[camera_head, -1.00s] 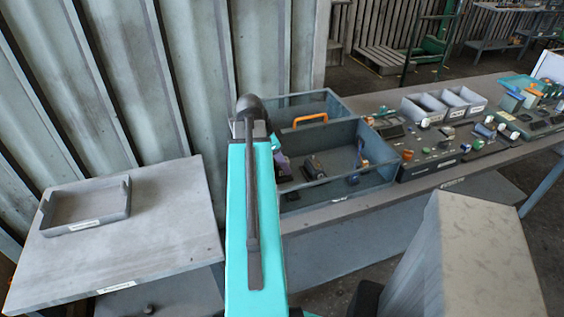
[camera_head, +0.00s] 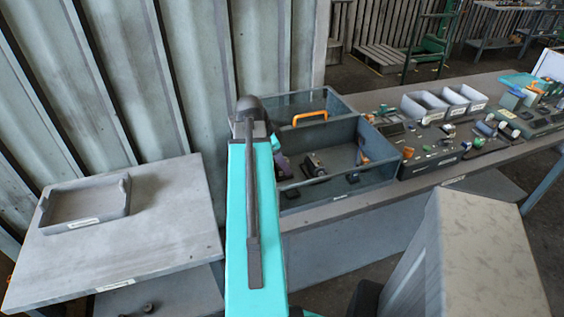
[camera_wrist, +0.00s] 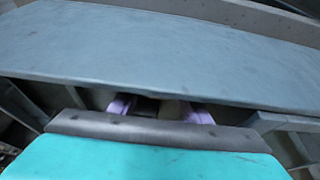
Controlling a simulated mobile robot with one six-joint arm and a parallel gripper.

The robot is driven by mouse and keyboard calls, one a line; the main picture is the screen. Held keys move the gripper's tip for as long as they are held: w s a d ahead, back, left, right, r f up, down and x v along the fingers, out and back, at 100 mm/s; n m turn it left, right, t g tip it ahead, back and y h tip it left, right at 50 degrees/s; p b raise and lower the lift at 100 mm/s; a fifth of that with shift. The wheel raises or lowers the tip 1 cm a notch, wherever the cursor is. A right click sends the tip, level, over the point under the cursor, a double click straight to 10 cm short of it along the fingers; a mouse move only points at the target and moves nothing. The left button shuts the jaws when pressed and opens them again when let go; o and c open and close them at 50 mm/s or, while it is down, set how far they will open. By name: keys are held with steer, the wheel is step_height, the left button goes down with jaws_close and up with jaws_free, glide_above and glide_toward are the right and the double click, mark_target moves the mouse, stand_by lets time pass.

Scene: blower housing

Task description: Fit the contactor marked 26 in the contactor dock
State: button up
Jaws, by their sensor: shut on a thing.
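My gripper (camera_wrist: 160,108) shows in the wrist view as two purple fingers beyond a dark bar. It is shut on a small dark and tan thing (camera_wrist: 172,111), mostly hidden by the bar. I cannot read any mark on it. In the head view my teal arm hides most of the gripper. A bit of purple shows at the left side of the open grey bin (camera_head: 330,196). In the bin lie a dark part (camera_head: 315,166) and smaller dark pieces (camera_head: 352,178). No number 26 is legible, and I cannot make out which fixture is the contactor dock.
A grey tray (camera_head: 85,222) sits on the left table (camera_head: 165,230). Behind the bin is a second bin with an orange handle (camera_head: 310,117). Boards crowded with parts (camera_head: 435,160) and small grey boxes (camera_head: 425,105) stand to the right. A wide grey-blue surface (camera_wrist: 170,50) fills the wrist view.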

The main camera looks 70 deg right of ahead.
steer(key=shift+f, duration=0.25)
steer(key=o, duration=1)
steer(key=shift+o, duration=0.2)
steer(key=shift+r, duration=0.1)
steer(key=b+v, duration=0.2)
steer(key=v, duration=1.1)
steer(key=shift+r+b, duration=0.25)
steer(key=shift+b, duration=0.1)
steer(key=shift+a, duration=0.15)
